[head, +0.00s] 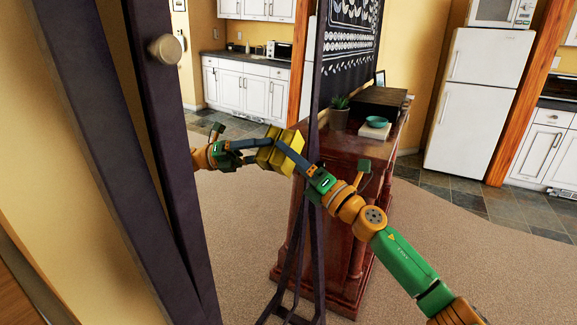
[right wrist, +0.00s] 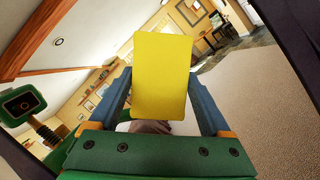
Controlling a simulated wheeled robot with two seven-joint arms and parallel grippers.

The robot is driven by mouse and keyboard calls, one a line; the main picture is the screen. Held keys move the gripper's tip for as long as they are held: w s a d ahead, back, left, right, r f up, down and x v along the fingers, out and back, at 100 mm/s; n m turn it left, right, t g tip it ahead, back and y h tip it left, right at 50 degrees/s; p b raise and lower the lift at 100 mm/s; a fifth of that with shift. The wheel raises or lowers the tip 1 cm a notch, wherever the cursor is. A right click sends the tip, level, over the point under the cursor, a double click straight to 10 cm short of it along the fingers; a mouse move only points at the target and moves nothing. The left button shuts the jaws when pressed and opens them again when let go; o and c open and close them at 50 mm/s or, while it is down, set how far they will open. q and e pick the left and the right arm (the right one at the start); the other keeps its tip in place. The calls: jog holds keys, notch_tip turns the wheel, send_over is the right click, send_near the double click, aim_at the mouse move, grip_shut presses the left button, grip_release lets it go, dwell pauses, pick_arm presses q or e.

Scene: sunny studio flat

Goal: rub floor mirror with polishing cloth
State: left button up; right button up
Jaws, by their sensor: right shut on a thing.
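The floor mirror (head: 168,130) stands at the left in the head view, with a dark purple frame and a round knob. The arm and gripper at its left part are a reflection of my own. My right gripper (head: 290,153) reaches across the mirror's right frame edge, shut on the yellow polishing cloth (head: 298,140). The cloth meets its reflection at the glass; exact contact is hard to tell. In the right wrist view, the cloth (right wrist: 163,75) hangs flat between the two blue fingers. My left gripper is not in view.
A white fridge (head: 480,100) stands farther back. Carpet (head: 450,235) is clear at the right.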

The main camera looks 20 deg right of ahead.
jog(key=shift+w+d+f+b, duration=0.15)
jog(key=shift+w+d+b, duration=0.5)
jog(key=shift+d, duration=0.2)
jog(key=shift+w+d, duration=0.3)
jog(key=shift+d, duration=0.05)
jog(key=s+d+b, duration=0.2)
jog(key=d+b, duration=0.1)
jog(key=d, duration=0.3)
jog(key=shift+s, duration=0.3)
jog(key=shift+d+f, duration=0.1)
jog(key=shift+s+d+b, duration=0.75)
jog(key=shift+s+d, duration=0.2)
jog(key=shift+s, duration=0.25)
